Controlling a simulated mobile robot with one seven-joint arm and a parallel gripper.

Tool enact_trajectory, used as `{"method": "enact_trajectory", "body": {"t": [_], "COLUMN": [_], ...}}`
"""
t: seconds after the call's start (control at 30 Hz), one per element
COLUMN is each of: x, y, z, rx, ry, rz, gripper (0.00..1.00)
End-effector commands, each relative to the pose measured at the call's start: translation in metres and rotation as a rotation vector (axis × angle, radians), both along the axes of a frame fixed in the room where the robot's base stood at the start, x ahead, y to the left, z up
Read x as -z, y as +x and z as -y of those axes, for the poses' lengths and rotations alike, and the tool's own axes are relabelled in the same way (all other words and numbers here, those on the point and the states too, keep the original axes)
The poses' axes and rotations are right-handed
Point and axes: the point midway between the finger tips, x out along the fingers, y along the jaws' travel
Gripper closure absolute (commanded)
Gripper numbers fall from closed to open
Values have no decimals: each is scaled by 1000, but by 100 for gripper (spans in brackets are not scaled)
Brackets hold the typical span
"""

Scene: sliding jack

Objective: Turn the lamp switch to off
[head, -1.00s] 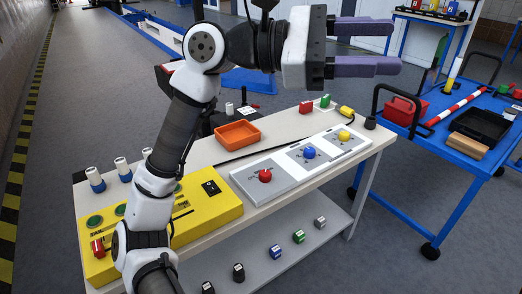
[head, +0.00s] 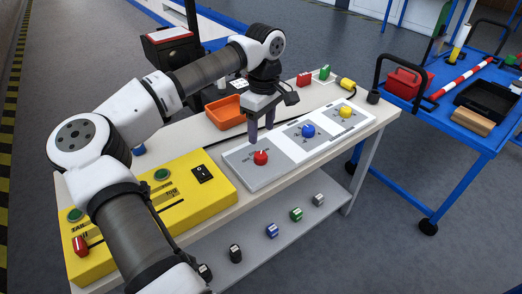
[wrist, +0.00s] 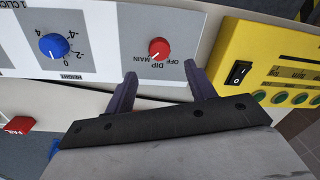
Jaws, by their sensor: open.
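The red knob (head: 261,158), with a white pointer mark, sits on a grey panel (head: 246,172) at the front of the table. In the wrist view the red knob (wrist: 159,48) has the words OFF, MAIN and DIP printed beside it.
A blue knob (head: 308,131) and a yellow knob (head: 345,112) sit on white panels to the right. A yellow box (head: 130,215) with a black rocker switch (head: 202,173) is at the left. An orange tray (head: 225,112) stands behind the gripper.

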Motion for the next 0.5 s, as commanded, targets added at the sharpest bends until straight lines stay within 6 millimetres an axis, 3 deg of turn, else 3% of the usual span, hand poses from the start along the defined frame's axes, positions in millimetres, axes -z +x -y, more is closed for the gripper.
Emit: {"method": "enact_trajectory", "body": {"t": [0.2,0.5], "x": [46,79], "y": [-3,-4], "z": [-1,-1], "rx": [0,0], "ry": [-3,-3], "rz": [-3,1], "gripper": [45,45]}}
